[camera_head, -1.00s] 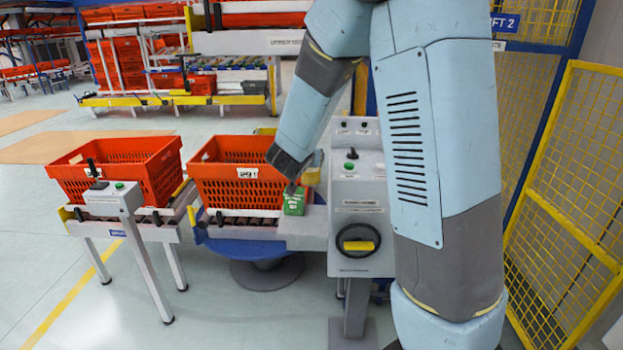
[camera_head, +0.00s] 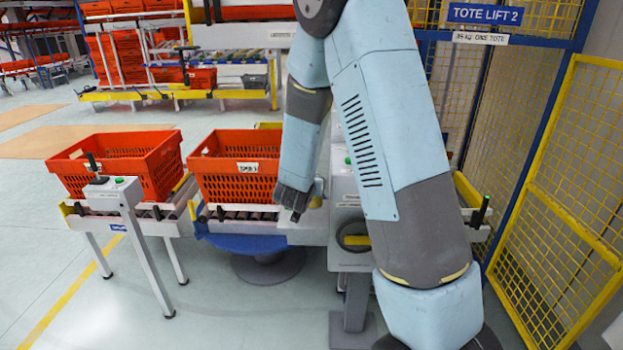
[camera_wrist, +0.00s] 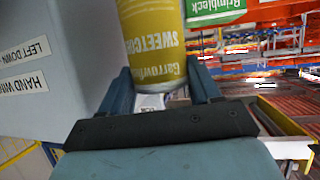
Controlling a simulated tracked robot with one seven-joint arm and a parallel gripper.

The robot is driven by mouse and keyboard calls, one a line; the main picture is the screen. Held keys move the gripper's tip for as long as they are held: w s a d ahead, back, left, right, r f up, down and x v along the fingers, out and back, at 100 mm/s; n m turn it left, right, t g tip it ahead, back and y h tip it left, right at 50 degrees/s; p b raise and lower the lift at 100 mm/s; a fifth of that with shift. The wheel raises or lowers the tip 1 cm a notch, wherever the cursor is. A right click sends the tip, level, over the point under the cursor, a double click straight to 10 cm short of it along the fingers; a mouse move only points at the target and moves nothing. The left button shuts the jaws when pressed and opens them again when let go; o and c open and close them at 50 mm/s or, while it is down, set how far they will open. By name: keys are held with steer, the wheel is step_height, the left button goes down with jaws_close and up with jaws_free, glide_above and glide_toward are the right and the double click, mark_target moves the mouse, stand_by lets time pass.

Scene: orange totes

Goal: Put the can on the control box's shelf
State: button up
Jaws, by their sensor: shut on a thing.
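In the wrist view a yellow can (camera_wrist: 152,42) with sweetcorn lettering sits between the fingers of my gripper (camera_wrist: 160,88), which is shut on it. In the head view my gripper (camera_head: 294,203) points down beside the control box (camera_head: 343,185), over the grey shelf (camera_head: 308,232) at its left side. My arm hides much of the control box. The can is mostly hidden there, and I cannot tell whether it touches the shelf. The grey control box wall (camera_wrist: 50,60) with labels fills the left of the wrist view.
An orange tote (camera_head: 235,180) stands on rollers just left of the shelf. Another orange tote (camera_head: 120,165) is farther left. Yellow mesh fencing (camera_head: 570,190) is right.

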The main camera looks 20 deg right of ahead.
steer(key=shift+f, duration=2.25)
steer(key=shift+f, duration=0.55)
steer(key=o, duration=1.5)
